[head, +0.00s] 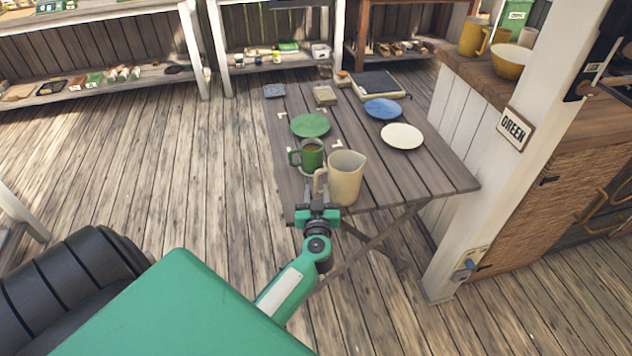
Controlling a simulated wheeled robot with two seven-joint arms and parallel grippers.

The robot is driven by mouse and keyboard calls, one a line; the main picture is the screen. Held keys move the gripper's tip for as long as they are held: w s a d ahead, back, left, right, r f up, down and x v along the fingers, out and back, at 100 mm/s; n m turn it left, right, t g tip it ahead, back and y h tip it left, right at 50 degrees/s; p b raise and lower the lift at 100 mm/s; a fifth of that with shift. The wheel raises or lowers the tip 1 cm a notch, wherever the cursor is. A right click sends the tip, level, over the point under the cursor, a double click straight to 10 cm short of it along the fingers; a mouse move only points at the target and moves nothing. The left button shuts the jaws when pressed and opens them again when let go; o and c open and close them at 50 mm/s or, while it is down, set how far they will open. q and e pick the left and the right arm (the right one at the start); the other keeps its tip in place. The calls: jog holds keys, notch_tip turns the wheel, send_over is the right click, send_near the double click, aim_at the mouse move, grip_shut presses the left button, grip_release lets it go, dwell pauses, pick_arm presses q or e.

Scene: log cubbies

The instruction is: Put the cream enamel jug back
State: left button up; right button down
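The cream enamel jug (347,180) is upright at the near edge of the slatted table (440,175), its handle on the left side. My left gripper (318,203) is at the lower part of that handle, pointing away from me. Its fingertips overlap the handle in the picture, and I cannot tell whether they are closed on it. I also cannot tell whether the jug's base touches the table. My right gripper is not in view.
A green mug (311,153) stands just left of the jug. Green (310,125), blue (383,109) and cream (402,136) plates lie farther back. Shelves line the back.

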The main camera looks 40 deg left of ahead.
pick_arm(q)
jog(key=v, duration=0.6)
jog(key=d+f+m+t+h, duration=0.2)
jog(key=d+f+m+h, duration=0.5)
jog(key=f, duration=0.6)
jog(key=s+d+f+m+g+h, duration=0.1)
jog(key=s+d+f+g+h, duration=0.15)
jog(key=s+f, duration=0.45)
jog(key=s+d+f+m+g+h, duration=0.1)
jog(key=s+d+f+g+h, duration=0.2)
jog(key=f, duration=0.9)
jog(key=s+a+f+g, duration=0.1)
jog(key=s+f+g, duration=0.3)
jog(key=s+f, duration=0.4)
jog(key=s+a+f+m+g+y, duration=0.1)
jog(key=s+f+g, duration=0.4)
jog(key=s, duration=1.3)
notch_tip(320, 180, down, 5)
jog(key=shift+a+r, duration=0.2)
jog(key=shift+a, duration=0.25)
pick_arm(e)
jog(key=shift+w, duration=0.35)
